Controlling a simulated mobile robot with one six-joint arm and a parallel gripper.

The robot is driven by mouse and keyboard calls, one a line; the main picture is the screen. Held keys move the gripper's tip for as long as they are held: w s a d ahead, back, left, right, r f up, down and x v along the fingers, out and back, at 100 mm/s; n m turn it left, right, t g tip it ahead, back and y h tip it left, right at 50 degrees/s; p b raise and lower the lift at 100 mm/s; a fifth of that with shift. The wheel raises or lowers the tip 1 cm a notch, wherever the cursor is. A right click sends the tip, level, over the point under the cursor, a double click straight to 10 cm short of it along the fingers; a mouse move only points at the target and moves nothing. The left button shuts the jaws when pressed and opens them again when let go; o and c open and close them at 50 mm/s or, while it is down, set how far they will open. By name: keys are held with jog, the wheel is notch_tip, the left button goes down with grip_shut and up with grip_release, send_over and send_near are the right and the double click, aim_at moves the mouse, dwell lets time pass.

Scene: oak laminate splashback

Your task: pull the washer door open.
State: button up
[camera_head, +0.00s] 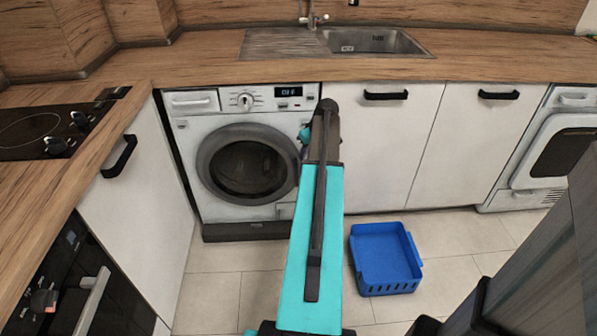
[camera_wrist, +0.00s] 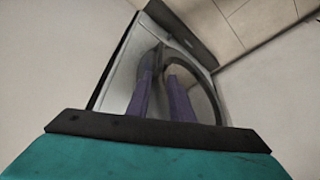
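The washer (camera_head: 185,135) stands under the worktop, and its display reads "OFF". Its round door (camera_head: 247,164), with a grey ring and dark glass, looks closed. The door's ring also shows in the wrist view (camera_wrist: 207,88). My gripper (camera_wrist: 160,66) points at the washer front, with two purple fingers a gap apart over the door's ring. In the head view my arm reaches to the door's right edge and hides most of my gripper and that edge. I cannot tell whether the fingers touch the door.
A blue basket (camera_head: 385,262) stands on the floor right of my arm. White cabinets (camera_head: 375,150) adjoin the washer on the right. An oven (camera_head: 68,270) and a cabinet with a black handle (camera_head: 120,157) are at the left. The tiled floor (camera_head: 225,285) before the washer is clear.

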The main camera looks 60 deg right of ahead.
aim_at(298, 170)
jog(key=shift+f, duration=0.1)
jog(key=b+x, duration=0.1)
jog(key=x, duration=1.2)
jog(key=shift+f, duration=0.35)
jog(key=shift+c, duration=0.4)
grip_shut()
